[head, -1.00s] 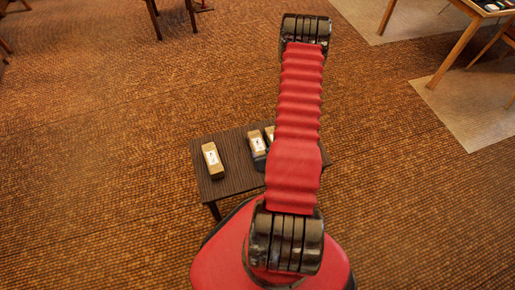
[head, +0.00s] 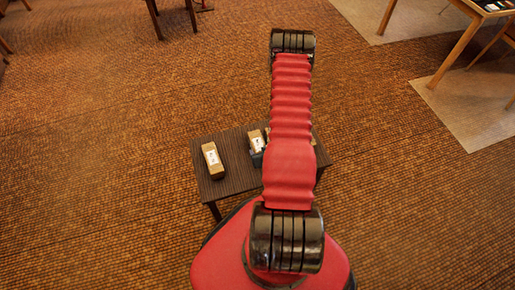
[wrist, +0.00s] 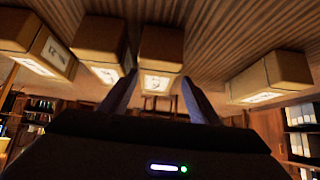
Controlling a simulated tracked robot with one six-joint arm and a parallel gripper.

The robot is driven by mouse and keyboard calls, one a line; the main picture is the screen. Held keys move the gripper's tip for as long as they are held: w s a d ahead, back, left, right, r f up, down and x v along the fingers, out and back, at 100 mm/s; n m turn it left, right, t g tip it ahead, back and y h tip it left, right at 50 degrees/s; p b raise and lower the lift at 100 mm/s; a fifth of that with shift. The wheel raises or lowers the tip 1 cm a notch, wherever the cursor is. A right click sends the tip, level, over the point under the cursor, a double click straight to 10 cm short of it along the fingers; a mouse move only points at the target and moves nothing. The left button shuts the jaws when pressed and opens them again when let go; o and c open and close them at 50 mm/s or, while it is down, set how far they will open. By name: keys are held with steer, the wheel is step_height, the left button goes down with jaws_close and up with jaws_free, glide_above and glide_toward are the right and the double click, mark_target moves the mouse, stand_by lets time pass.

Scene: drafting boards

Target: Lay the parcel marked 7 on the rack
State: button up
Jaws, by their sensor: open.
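Several tan box parcels with white labels lie on a small dark slatted table (head: 235,178). In the head view, one parcel (head: 212,160) is at the left and another (head: 257,141) is beside my arm; my arm hides the rest. In the wrist view, the table is at the top, with a left parcel (wrist: 24,28), a second parcel (wrist: 100,36), a middle parcel (wrist: 162,45) and a right parcel (wrist: 272,72). The label marks are too small to read surely. My gripper (wrist: 159,78) is open and empty, its fingertips near the middle parcel. I cannot make out the rack.
Open brown carpet surrounds the small table. A wooden table (head: 463,40) with small items stands at the far right, over a pale floor patch (head: 470,105). Dark shelving (wrist: 300,125) shows at the right of the wrist view. Other furniture legs (head: 172,15) stand at the back.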

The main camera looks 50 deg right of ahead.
mark_target(259, 147)
steer(key=shift+x, duration=0.95)
steer(key=shift+f, duration=0.1)
steer(key=shift+x, duration=2.6)
steer(key=shift+d+r, duration=0.15)
steer(key=shift+r, duration=0.05)
steer(key=shift+c, duration=0.2)
steer(key=c, duration=1.2)
steer(key=shift+c, duration=0.2)
steer(key=shift+r, duration=0.2)
steer(key=shift+r, duration=4.8)
